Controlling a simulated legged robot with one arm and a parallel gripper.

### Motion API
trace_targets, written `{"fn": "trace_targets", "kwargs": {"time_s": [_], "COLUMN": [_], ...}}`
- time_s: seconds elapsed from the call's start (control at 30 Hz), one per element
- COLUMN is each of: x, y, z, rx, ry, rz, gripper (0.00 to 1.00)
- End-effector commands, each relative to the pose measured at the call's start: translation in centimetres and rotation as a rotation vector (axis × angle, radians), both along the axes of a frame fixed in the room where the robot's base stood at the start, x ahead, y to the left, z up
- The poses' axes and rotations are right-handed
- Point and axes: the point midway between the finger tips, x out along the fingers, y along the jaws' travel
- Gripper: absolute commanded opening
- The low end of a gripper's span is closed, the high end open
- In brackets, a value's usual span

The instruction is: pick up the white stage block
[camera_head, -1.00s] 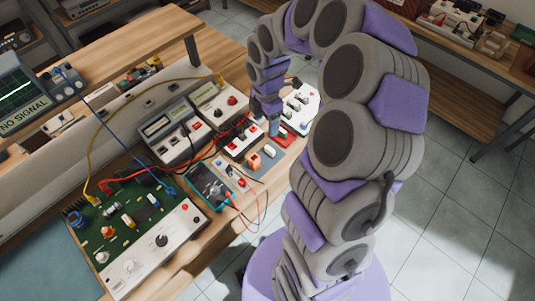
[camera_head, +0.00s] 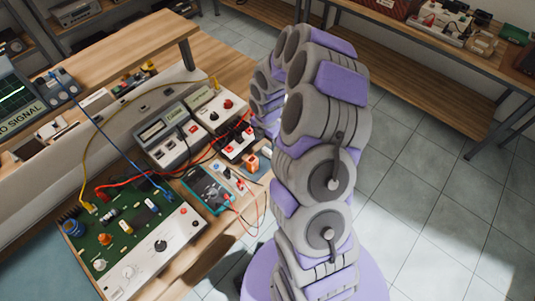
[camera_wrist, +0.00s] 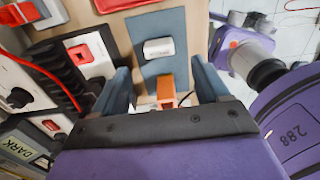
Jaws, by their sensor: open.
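The white block (camera_wrist: 158,48) lies on a blue-grey mat (camera_wrist: 172,22) in the wrist view. In the head view the white block (camera_head: 266,152) shows small beside my arm. My gripper (camera_wrist: 162,77) is open, with one blue-grey finger on each side of an orange block (camera_wrist: 166,92). The white block lies beyond the orange block, near the line between the fingertips, and the fingers are not closed on it. Whether the fingertips reach down to its height I cannot tell. My arm hides the gripper in the head view.
A red-and-white switch unit (camera_wrist: 84,52) stands close to the left finger. A multimeter (camera_head: 208,189), a green circuit board (camera_head: 125,225) and loose red, blue and yellow wires crowd the bench. Tiled floor (camera_head: 430,190) lies open to the right.

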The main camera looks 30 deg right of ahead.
Motion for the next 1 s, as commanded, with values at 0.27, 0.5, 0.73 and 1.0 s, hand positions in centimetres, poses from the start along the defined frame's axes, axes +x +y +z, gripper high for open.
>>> {"fn": "trace_targets", "kwargs": {"time_s": [0.27,0.5,0.73,1.0], "x": [-0.1,0.1,0.0,0.0], "y": [-0.3,0.0,0.1,0.0], "z": [-2.7,-5.8,-7.5,-7.4], "rx": [0.001,0.002,0.001,0.002], "ry": [0.003,0.000,0.001,0.001], "rz": [-0.001,-0.002,-0.003,-0.002], "gripper": [0.74,0.74,0.74,0.63]}}
